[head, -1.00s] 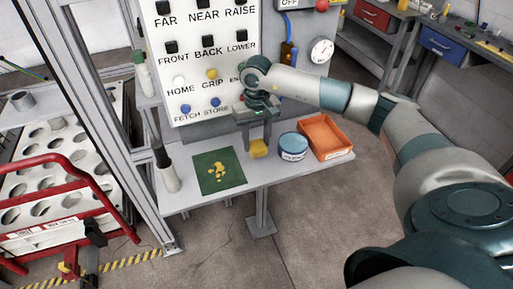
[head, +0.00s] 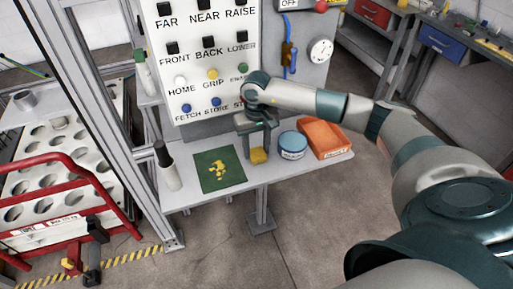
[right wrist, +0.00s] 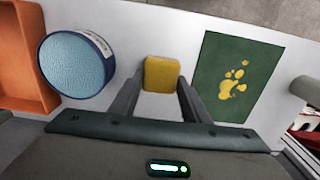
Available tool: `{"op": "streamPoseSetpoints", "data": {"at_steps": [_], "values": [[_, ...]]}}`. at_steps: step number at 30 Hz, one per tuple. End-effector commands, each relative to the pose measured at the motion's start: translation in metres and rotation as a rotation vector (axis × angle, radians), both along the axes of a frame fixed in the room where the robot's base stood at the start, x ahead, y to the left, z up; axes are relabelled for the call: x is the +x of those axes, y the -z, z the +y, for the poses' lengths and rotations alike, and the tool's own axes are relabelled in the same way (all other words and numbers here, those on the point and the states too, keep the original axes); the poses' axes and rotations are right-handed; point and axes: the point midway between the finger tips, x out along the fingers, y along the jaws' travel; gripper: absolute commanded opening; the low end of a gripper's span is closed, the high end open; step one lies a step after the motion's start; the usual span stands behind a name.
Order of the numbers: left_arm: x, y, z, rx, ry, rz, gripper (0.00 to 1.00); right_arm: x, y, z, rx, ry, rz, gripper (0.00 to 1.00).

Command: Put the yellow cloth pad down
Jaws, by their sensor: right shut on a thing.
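My right gripper (head: 258,150) is over the grey shelf (head: 208,198), fingers pointing down. It is shut on the yellow cloth pad (head: 258,156), a small block-like pad. In the right wrist view the pad (right wrist: 161,75) sits between the two fingertips (right wrist: 160,88). The pad is at or just above the shelf surface; I cannot tell if it touches. It is between the green mat (head: 219,181) with yellow marks and the round blue-topped tin (head: 292,146). My left gripper is not in view.
An orange tray (head: 325,139) stands right of the tin. A dark-capped white bottle (head: 168,172) stands left of the mat. The button panel (head: 190,60) rises behind the shelf. Bare shelf shows in front of the pad.

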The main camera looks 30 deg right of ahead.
Motion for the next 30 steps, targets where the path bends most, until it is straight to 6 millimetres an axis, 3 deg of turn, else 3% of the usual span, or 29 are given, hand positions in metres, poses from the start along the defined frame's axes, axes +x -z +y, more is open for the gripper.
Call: {"op": "streamPoseSetpoints", "data": {"at_steps": [1, 2, 4, 20, 30], "values": [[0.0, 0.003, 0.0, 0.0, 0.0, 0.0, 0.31, 0.0, 0.002, 0.0, 0.0, 0.0, 0.0, 0.24], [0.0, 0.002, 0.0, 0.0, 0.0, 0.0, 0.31, 0.0, 0.001, 0.0, 0.0, 0.0, 0.0, 0.47], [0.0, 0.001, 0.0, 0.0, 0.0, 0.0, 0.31, 0.0, 0.001, 0.0, 0.0, 0.0, 0.0, 0.61], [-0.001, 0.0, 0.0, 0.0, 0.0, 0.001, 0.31, 0.001, -0.006, 0.0, 0.001, 0.0, -0.002, 0.61], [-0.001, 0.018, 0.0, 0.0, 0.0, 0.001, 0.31, 0.002, -0.057, 0.0, 0.0, -0.001, -0.006, 0.61]]}}
